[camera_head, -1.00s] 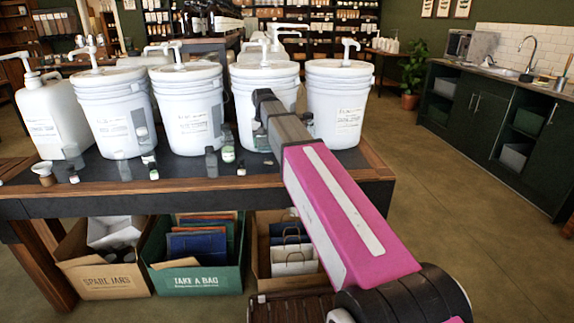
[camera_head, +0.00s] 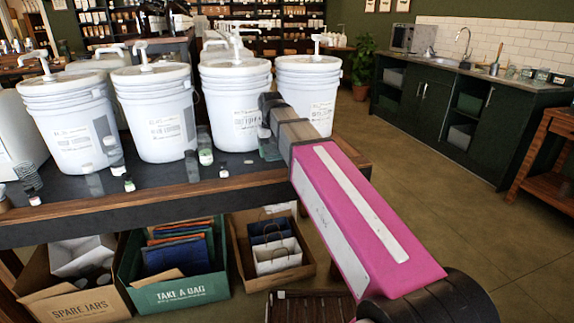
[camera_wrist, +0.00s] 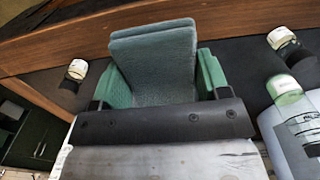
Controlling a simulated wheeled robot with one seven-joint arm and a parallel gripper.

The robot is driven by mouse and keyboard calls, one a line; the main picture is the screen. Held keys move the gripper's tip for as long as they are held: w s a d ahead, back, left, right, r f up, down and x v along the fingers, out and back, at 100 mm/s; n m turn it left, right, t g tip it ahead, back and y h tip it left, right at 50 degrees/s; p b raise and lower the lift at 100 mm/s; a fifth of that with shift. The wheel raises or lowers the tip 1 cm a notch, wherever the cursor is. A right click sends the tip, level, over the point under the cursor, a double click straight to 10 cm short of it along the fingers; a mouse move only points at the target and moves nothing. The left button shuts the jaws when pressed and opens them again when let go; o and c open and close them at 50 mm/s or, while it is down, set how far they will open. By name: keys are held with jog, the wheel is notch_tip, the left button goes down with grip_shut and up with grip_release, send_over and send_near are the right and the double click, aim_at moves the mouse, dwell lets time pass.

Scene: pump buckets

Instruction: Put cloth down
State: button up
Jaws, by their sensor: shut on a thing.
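A folded grey-green cloth (camera_wrist: 152,52) is held between the green fingertips of my gripper (camera_wrist: 160,82) in the wrist view. In the head view my gripper (camera_head: 268,118) is over the right part of the dark-topped table (camera_head: 185,178), in front of the white buckets. The cloth (camera_head: 270,150) shows there as a small greenish patch below the gripper. Whether it touches the tabletop I cannot tell.
White pump buckets (camera_head: 166,125) stand in a row behind my gripper. Small jars and bottles (camera_head: 205,152) stand along the table front. Below are a "Take a bag" box (camera_head: 180,292) and a "Spare jars" box (camera_head: 85,306). A sink counter (camera_head: 430,110) stands at the right.

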send_over(284, 168)
notch_tip(284, 168, down, 4)
jog(key=shift+f, duration=2.1)
jog(key=shift+s+f, duration=0.1)
jog(key=shift+f, duration=0.15)
jog(key=o, duration=0.9)
jog(key=shift+f, duration=0.15)
jog(key=shift+o, duration=0.6)
jog(key=shift+r, duration=0.3)
notch_tip(284, 168, up, 12)
jog(key=shift+r, duration=0.15)
